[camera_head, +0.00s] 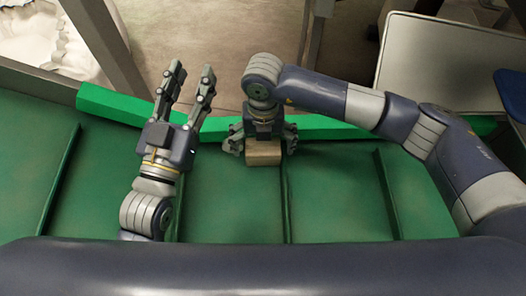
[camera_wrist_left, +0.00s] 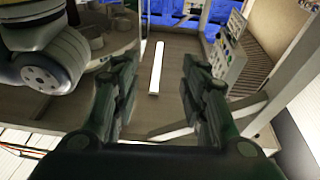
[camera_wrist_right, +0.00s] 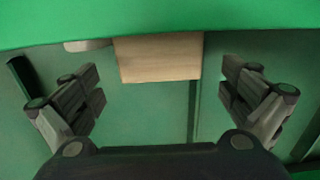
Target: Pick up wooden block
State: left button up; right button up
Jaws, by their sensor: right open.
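The wooden block (camera_head: 264,154) is a pale tan box on the green surface, near the green raised edge in the head view. My right gripper (camera_head: 263,147) is directly above it, pointing down, with its fingers spread to either side. In the right wrist view the block (camera_wrist_right: 158,58) lies between the open fingers of my right gripper (camera_wrist_right: 172,98), with a gap on each side. My left gripper (camera_head: 190,80) is open and empty, left of the block, pointing toward the far edge. The left wrist view shows its fingers (camera_wrist_left: 158,85) apart with nothing between them.
The green surface (camera_head: 335,195) has several thin raised ribs (camera_head: 393,195) running across it. A bright green raised edge (camera_head: 120,105) borders the far side. Beyond it are a bare floor, posts and a pale panel (camera_head: 445,65). The surface in front of the block is clear.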

aim_at(263, 152)
jog(key=shift+f+b, duration=0.3)
jog(key=shift+f, duration=1)
pick_arm(q)
jog(key=r+t, duration=0.1)
jog(key=r, duration=0.1)
jog(key=s+r+t, duration=0.1)
jog(key=shift+s+d+r+h, duration=0.1)
jog(key=shift+s+r+h, duration=0.1)
jog(key=shift+r+h, duration=0.2)
pick_arm(e)
jog(key=shift+c, duration=0.2)
jog(key=c, duration=1.1)
jog(key=shift+c, duration=0.2)
pick_arm(q)
jog(key=shift+w+f, duration=0.1)
pick_arm(e)
jog(key=shift+r, duration=0.1)
